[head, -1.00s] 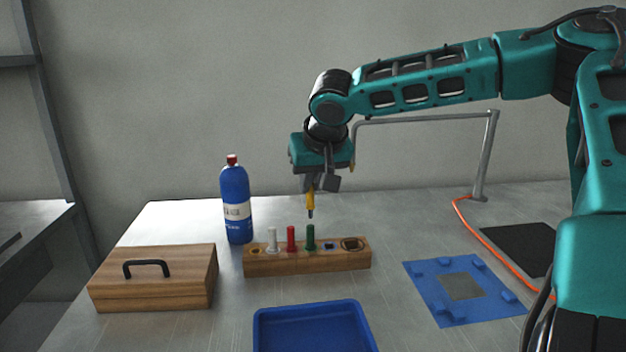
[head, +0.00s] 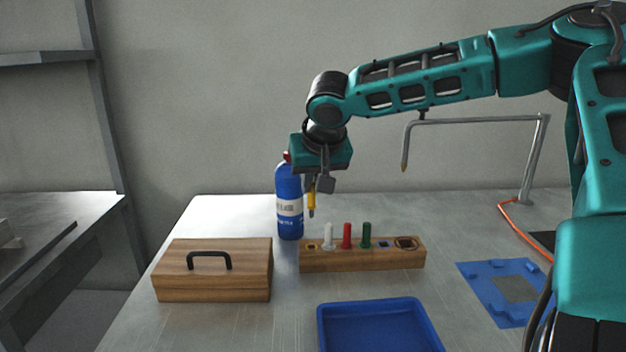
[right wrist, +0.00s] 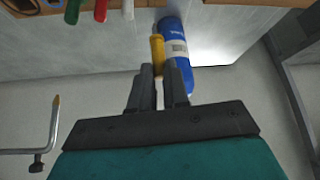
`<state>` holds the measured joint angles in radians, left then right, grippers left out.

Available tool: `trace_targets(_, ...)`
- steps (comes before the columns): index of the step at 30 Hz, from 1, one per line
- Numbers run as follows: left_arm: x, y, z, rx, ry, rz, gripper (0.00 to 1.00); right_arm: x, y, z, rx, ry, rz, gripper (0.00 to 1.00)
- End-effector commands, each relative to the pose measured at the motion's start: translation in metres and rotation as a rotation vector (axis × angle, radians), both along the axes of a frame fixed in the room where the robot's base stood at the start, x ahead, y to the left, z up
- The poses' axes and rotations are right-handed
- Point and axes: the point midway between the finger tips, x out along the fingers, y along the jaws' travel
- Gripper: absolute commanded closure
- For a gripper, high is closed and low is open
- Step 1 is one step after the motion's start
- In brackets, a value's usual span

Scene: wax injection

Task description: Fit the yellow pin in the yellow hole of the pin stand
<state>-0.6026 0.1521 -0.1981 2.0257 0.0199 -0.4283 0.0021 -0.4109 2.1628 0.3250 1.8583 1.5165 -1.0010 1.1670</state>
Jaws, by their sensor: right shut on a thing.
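The yellow pin (head: 311,204) hangs upright, tip down, in my right gripper (head: 318,188). My right gripper is shut on its upper part. The yellow pin also shows between the fingertips in the right wrist view (right wrist: 157,48). The wooden pin stand (head: 362,260) sits on the table below, holding a white, a red and a green pin. Its yellow hole (head: 311,246) is at the left end and looks empty. In the head view the pin's tip is above this hole and apart from it; exact alignment in depth is hard to tell. My left gripper is not in view.
A blue bottle (head: 289,205) stands behind the stand, close to the pin in the picture. A wooden box with a black handle (head: 213,278) is at the left. A blue tray (head: 325,338) lies in front, a blue fixture plate (head: 482,288) at the right.

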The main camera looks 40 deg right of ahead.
Motion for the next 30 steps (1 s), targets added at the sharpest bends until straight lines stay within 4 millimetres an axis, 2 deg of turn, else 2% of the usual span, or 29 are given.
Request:
trace_targets(6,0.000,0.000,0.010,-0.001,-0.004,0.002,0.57,-0.001,0.000,0.003,0.001,0.002,0.027,1.00)
trace_targets(16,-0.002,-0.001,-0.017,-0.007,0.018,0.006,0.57,0.000,0.000,-0.029,0.001,0.001,0.029,1.00)
trace_targets(24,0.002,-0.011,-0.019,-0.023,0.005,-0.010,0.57,0.000,0.000,-0.054,0.000,0.001,0.028,1.00)
trace_targets(30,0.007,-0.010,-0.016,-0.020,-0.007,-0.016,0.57,0.000,0.000,-0.059,0.000,0.000,0.028,1.00)
